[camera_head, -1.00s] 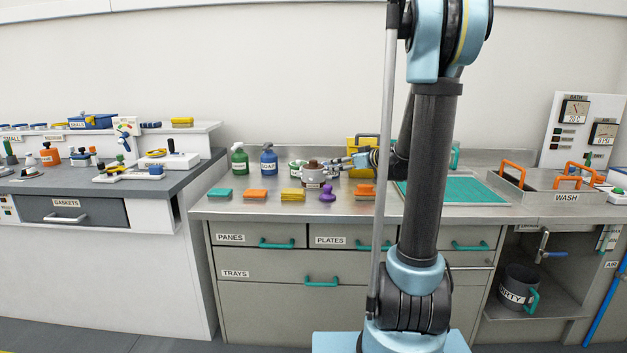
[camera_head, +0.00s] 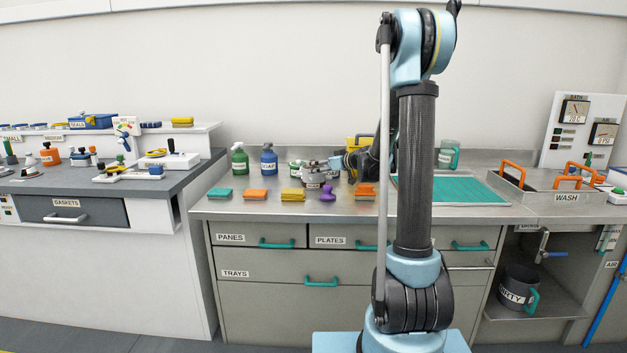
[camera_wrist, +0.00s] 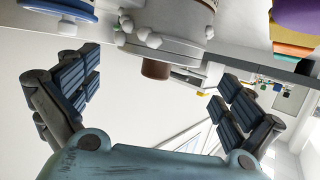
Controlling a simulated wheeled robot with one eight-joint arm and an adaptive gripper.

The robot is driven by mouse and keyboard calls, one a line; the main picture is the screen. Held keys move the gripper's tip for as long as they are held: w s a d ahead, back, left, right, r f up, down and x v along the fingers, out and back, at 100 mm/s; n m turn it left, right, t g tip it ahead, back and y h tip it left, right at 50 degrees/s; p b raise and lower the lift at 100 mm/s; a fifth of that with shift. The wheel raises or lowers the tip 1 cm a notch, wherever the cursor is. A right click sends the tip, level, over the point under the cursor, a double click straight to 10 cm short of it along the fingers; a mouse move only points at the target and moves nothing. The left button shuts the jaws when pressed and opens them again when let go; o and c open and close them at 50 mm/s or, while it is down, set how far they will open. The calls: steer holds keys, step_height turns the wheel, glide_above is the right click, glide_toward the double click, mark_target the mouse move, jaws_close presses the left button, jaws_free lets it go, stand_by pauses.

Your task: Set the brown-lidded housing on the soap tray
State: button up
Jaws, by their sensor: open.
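The brown-lidded housing (camera_head: 312,181) stands on the steel counter, a pale grey body with its top partly hidden by my gripper in the head view. In the wrist view the housing (camera_wrist: 165,30) is at the top centre, upside down, with pale knobs around its rim and a brown lid knob (camera_wrist: 156,69). My gripper (camera_wrist: 155,78) is open, with one finger on each side of the brown knob in the picture; contact cannot be told. In the head view my gripper (camera_head: 329,164) is at the housing's top right. I cannot make out a soap tray with certainty.
The blue SOAP bottle (camera_head: 268,160) and a green bottle (camera_head: 239,159) stand behind left. Coloured stacks, including a yellow one (camera_head: 292,195), and a purple piece (camera_head: 328,193) line the front. A teal mat (camera_head: 453,190) and the WASH basin (camera_head: 566,197) lie right.

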steer(key=shift+r+x, duration=0.2)
steer(key=shift+x, duration=2.35)
steer(key=shift+w, duration=0.15)
steer(key=c, duration=1.9)
steer(key=shift+r, duration=0.1)
steer(key=shift+c, duration=0.2)
